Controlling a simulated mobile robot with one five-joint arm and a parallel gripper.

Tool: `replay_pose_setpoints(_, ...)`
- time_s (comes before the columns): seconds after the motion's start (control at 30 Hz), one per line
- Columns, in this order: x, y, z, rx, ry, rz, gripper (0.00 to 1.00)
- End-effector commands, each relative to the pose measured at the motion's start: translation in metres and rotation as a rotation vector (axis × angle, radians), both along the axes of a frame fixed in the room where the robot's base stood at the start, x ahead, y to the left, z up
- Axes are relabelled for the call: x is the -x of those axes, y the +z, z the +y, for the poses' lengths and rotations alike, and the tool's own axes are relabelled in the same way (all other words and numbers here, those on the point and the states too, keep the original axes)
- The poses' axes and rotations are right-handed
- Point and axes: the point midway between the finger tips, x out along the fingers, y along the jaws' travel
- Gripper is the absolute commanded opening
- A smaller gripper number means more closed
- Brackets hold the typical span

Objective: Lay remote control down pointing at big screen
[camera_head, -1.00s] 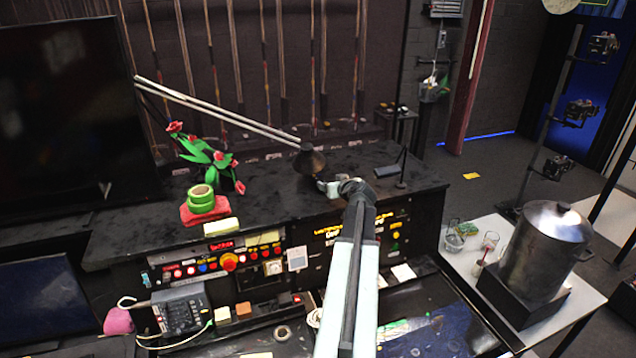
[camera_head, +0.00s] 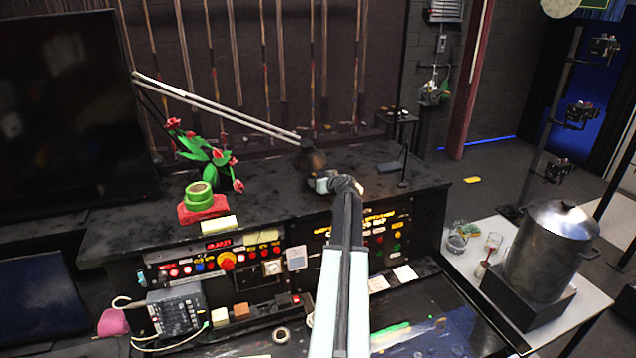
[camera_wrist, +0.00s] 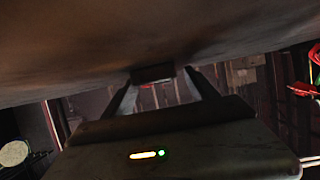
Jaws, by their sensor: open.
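The big screen (camera_head: 70,110) is a large dark panel standing at the left. I cannot pick out the remote control for certain. A small dark flat object (camera_head: 388,167) lies on the black console top at the right, behind my gripper, and may be it. My gripper (camera_head: 320,184) is over the console top, close to the lamp's dark shade (camera_head: 309,160). In the wrist view my open gripper (camera_wrist: 160,82) has its fingers apart under a large brown surface. A small dark block (camera_wrist: 153,72) shows between the fingertips; I cannot tell what it is.
A red-flowered plant (camera_head: 205,155) and green tape rolls (camera_head: 199,196) on a red cloth stand left of my gripper. The lamp's long arm (camera_head: 215,108) crosses behind them. The console top between plant and gripper is clear.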

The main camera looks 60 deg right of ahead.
Motion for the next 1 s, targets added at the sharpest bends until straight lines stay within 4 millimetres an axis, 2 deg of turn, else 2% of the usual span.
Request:
replay_pose_setpoints(0.07,0.001,0.001,0.000,0.000,0.000,0.000,0.67)
replay_pose_setpoints(0.3,0.001,0.001,0.001,0.000,0.000,0.000,0.01)
replay_pose_setpoints(0.63,0.001,0.006,0.001,0.000,0.000,0.000,0.00)
replay_pose_setpoints(0.93,0.000,0.044,0.001,0.000,0.000,0.000,0.00)
replay_pose_setpoints(1.0,0.010,0.039,0.014,0.000,0.000,0.000,0.00)
